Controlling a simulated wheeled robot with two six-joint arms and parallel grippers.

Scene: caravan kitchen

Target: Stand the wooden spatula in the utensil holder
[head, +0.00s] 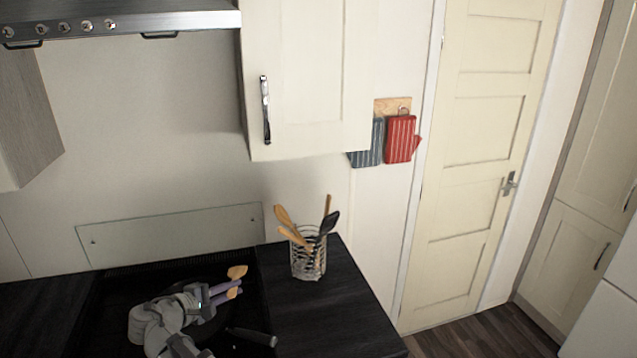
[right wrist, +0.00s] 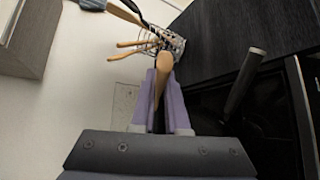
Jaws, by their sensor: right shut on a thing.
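The wooden spatula (head: 237,271) is held in my right gripper (head: 224,292), whose purple fingers are shut on it. In the right wrist view, the spatula (right wrist: 163,75) lies between the fingers and points away from the camera; part of it is hidden between them. The utensil holder (head: 308,265) is a wire basket standing on the dark counter, to the right of my gripper and apart from it. It holds several wooden and black utensils. In the right wrist view, the holder (right wrist: 178,44) appears beyond the spatula's tip. My left gripper is out of view.
A pan with a black handle (head: 252,337) sits on the dark hob below my right gripper. Dark counter (head: 325,305) is clear in front of the holder. A cream wall cupboard (head: 308,75) hangs above. Oven mitts (head: 400,138) hang on the wall.

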